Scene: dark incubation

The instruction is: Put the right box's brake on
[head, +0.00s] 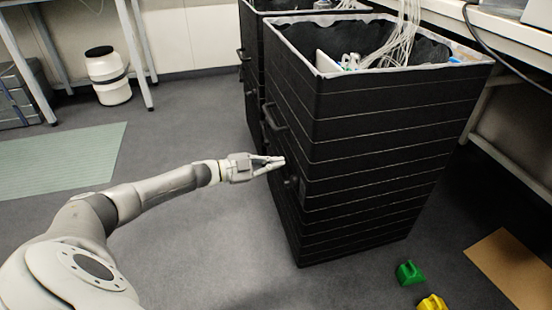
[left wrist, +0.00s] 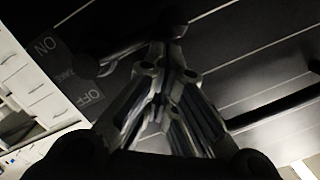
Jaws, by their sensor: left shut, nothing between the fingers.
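The right box (head: 350,150) is a tall black ribbed bin, the nearer of two, filling the right middle of the head view. My left gripper (head: 282,161) is shut and empty, its tips close to the box's left side, by the brake fitting (head: 297,184). In the left wrist view, a dark plate (left wrist: 72,75) reads ON, BRAKE and OFF. A dark lever (left wrist: 135,48) runs from beside the plate toward the shut fingertips (left wrist: 163,58). I cannot tell whether they touch it or which word it is set to. My right gripper is not in view.
A second black box (head: 250,75) stands behind the first. A green block (head: 409,272) and a yellow block (head: 432,303) lie on the floor at the right, near a tan mat (head: 512,270). A bench (head: 505,30) is on the right.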

